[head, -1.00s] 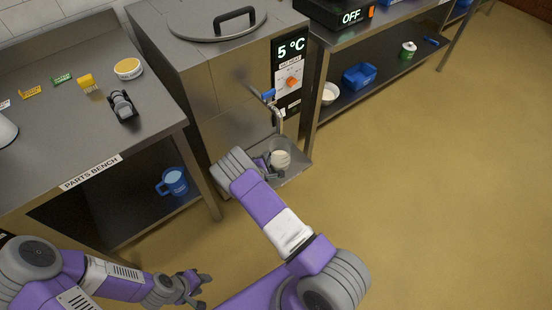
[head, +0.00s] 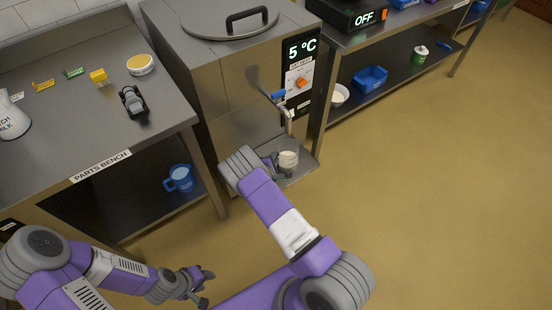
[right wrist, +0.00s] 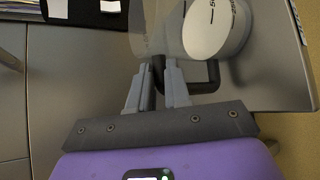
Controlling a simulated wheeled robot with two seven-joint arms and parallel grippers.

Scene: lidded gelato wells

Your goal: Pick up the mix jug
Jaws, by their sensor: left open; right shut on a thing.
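The mix jug (head: 289,159) is a clear jug with pale contents, below the tap of the steel machine in the head view. In the right wrist view the jug (right wrist: 168,36) shows its clear wall, a white round part with scale marks and a dark handle. My right gripper (right wrist: 155,76) is shut on that handle; it also shows beside the jug in the head view (head: 274,163). Whether the jug's base touches the drip tray is unclear. My left gripper (head: 206,284) is open and empty, low in the head view, away from the jug.
The tap (head: 286,112) hangs close above the jug. The steel machine (head: 225,85) stands behind, with its drip tray (head: 302,171) below. The parts bench (head: 60,130) is at left, a blue jug (head: 180,179) on its lower shelf. The floor (head: 440,200) at right is clear.

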